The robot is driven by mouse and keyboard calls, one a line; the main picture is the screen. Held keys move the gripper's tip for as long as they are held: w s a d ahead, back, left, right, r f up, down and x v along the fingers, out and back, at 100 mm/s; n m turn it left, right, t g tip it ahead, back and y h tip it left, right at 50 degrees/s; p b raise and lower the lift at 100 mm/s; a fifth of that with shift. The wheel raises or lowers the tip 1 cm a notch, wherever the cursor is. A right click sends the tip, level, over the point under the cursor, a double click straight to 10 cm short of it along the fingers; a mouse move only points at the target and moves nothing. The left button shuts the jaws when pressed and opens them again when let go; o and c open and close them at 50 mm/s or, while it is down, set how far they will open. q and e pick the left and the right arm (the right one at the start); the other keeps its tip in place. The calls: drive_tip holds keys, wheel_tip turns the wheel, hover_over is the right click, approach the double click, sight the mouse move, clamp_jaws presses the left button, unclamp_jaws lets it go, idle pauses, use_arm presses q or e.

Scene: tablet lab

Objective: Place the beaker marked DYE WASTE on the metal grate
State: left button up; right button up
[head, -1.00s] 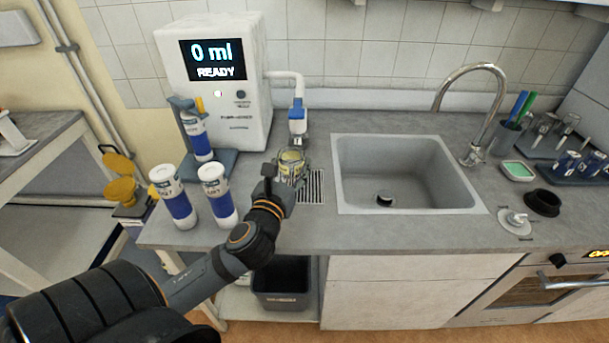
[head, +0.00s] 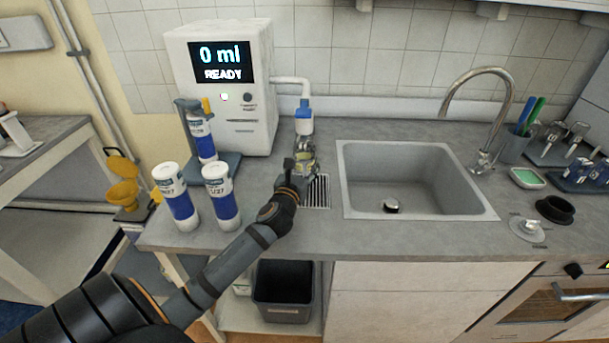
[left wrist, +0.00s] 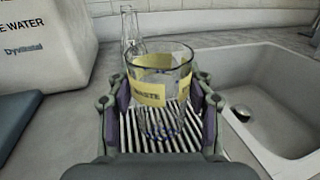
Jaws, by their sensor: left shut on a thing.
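The glass beaker (left wrist: 160,115) has a yellow label on which "WASTE" can be read in the left wrist view. My left gripper (left wrist: 160,100) is shut on the beaker, one finger on each side of it. The beaker is upright and over the metal grate (left wrist: 190,140), whose slats show through and around the glass. I cannot tell whether its base touches the slats. In the head view my left gripper (head: 296,172) partly hides the beaker, and the grate (head: 318,192) shows to its right, beneath the blue and white spout. My right gripper is not in view.
The water dispenser (head: 225,90) stands behind, its spout (head: 304,118) above the grate. Two white and blue bottles (head: 176,197) stand left of the gripper. The sink (head: 410,180) opens to the right. A clear glass bottle (left wrist: 130,35) stands behind the beaker.

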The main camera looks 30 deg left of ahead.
sight(304, 173)
use_arm(q)
drive_tip(key=shift+w+f, duration=0.15)
drive_tip(key=shift+f, duration=0.05)
drive_tip(key=f, duration=0.2)
drive_tip(key=shift+w+a+f+b, duration=0.15)
drive_tip(key=shift+w+f+b, duration=0.05)
drive_tip(key=shift+f+b, duration=0.2)
drive_tip(key=shift+f, duration=0.35)
drive_tip(key=shift+f, duration=0.15)
drive_tip(key=o, duration=1.3)
